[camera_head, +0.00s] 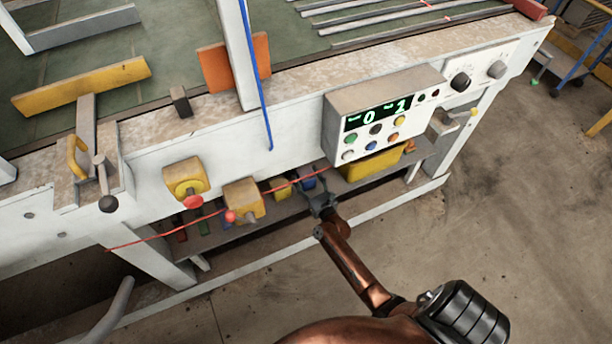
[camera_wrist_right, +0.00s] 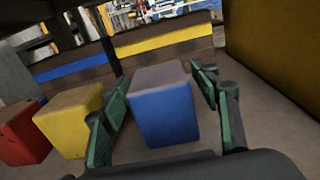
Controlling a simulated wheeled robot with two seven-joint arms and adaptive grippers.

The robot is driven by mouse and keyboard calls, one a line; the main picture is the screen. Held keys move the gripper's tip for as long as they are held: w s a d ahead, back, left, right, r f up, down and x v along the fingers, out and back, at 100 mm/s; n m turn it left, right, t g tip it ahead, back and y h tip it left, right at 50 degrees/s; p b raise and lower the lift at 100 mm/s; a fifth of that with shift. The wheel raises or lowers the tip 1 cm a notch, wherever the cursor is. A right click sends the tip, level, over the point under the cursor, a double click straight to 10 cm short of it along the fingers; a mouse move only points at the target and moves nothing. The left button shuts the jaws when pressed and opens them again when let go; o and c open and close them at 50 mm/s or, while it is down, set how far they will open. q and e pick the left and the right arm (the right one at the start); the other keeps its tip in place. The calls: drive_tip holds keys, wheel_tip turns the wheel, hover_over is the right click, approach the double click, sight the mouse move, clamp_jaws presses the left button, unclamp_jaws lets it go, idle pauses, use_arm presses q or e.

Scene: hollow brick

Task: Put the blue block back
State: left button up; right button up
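The blue block (camera_wrist_right: 165,112) stands on the shelf, between the two green-padded fingers of my right gripper (camera_wrist_right: 160,82). The fingers are open, with a small gap showing on each side of the block. In the head view the blue block (camera_head: 308,183) is a small patch under the machine's edge, at the tip of my right gripper (camera_head: 318,196). The lower part of the block is partly hidden by the gripper there. My left gripper is not in view.
A yellow block (camera_wrist_right: 74,118) and a red block (camera_wrist_right: 20,132) stand left of the blue one. Behind are boards with a blue stripe (camera_wrist_right: 70,68) and a yellow stripe (camera_wrist_right: 160,39). A large yellow box (camera_head: 372,164) stands close on the right. The control box (camera_head: 385,112) overhangs the shelf.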

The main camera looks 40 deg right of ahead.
drive_tip(key=shift+o, duration=0.2)
drive_tip(key=shift+r, duration=0.15)
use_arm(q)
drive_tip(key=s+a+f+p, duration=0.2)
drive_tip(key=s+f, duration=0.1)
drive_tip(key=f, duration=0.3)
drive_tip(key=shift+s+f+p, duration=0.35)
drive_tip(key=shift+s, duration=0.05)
use_arm(e)
drive_tip(key=v, duration=1.2)
drive_tip(key=s+a+f+n+g+y, duration=0.3)
drive_tip(key=s+a+f+n+g, duration=0.15)
drive_tip(key=s+f+n, duration=0.6)
drive_tip(key=s+a+f+n+g+y, duration=0.3)
drive_tip(key=s+a+f+n+g, duration=0.15)
drive_tip(key=s+f+n, duration=0.6)
drive_tip(key=s+f+n+g+h, duration=0.1)
drive_tip(key=s+f+n+g, duration=0.3)
drive_tip(key=s+n, duration=0.5)
drive_tip(key=s+f+n+g, duration=0.4)
drive_tip(key=s+n, duration=0.5)
drive_tip(key=s, duration=0.9)
drive_tip(key=shift+d+f+g+h, duration=0.3)
drive_tip(key=shift+f+g+h, duration=0.1)
drive_tip(key=shift+f, duration=0.6)
